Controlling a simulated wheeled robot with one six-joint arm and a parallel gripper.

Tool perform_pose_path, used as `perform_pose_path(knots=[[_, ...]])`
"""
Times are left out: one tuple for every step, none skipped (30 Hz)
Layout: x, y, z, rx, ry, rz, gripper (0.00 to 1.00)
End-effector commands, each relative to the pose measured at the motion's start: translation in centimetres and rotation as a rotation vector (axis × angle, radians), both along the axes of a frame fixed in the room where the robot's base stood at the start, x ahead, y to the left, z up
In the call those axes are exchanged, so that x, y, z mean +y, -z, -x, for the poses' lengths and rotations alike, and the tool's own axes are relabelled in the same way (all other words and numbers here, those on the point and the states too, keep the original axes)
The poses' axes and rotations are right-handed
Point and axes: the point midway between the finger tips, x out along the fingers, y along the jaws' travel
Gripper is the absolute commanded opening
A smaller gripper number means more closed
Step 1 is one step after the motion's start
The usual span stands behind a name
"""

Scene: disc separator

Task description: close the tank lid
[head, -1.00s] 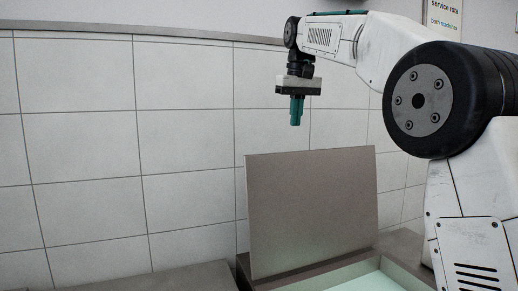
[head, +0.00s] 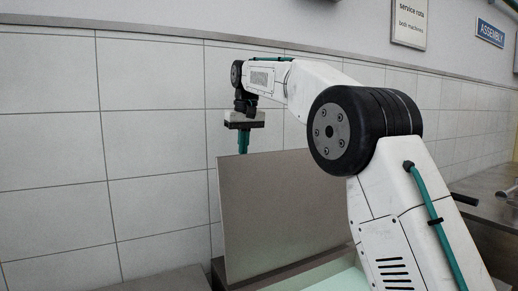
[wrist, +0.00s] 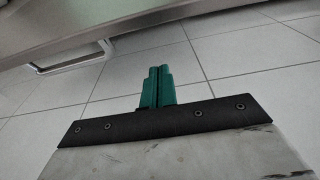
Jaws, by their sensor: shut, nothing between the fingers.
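The tank lid (head: 280,212) is a flat grey-brown panel. It stands raised, nearly upright, at the back of the tank (head: 300,272), whose pale green inside shows below it at the bottom edge of the head view. My gripper (head: 243,152) points down just above the lid's top left edge; the lid hides the lowest part of its fingers. The teal fingers are shut together and empty. They also show in the wrist view (wrist: 158,70), over pale tiles. I cannot tell from the head view whether the fingers touch the lid.
A tiled wall (head: 60,170) stands behind the lid. A grey counter surface (head: 165,280) lies at the lower left. A metal bench (head: 490,200) with a dark handle is at the right. In the wrist view a grey metal edge (wrist: 120,25) crosses the top.

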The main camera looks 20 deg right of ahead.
Motion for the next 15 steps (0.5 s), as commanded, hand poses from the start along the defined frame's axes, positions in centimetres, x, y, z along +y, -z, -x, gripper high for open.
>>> perform_pose_path(knots=[[0.0, 1.1, -0.1, 0.003, 0.001, 0.0, 0.0], [-0.1, 1.4, 0.0, 0.002, 0.001, 0.0, 0.0], [-0.3, 0.9, 0.8, -0.002, 0.001, -0.001, 0.0], [-0.3, 0.7, 1.2, -0.003, 0.001, -0.001, 0.0], [-0.4, 0.7, 1.6, -0.002, 0.0, 0.0, 0.0], [-0.4, 0.6, 2.1, -0.002, 0.0, 0.0, 0.0], [-0.4, 0.6, 2.4, -0.001, -0.001, 0.0, 0.0], [-0.4, 0.6, 2.6, -0.001, -0.001, 0.0, 0.0], [-0.5, 0.5, 3.0, 0.0, -0.001, 0.0, 0.0], [-0.6, 0.5, 3.2, -0.001, 0.0, 0.0, 0.0], [-0.7, 0.5, 3.3, 0.0, 0.001, 0.0, 0.0], [-0.8, 0.5, 3.5, 0.0, 0.002, 0.0, 0.0], [-0.9, 0.5, 3.6, 0.0, 0.002, 0.0, 0.0], [-1.0, 0.5, 3.6, 0.0, 0.003, 0.0, 0.0], [-1.0, 0.4, 3.7, 0.0, 0.003, 0.0, 0.0]])
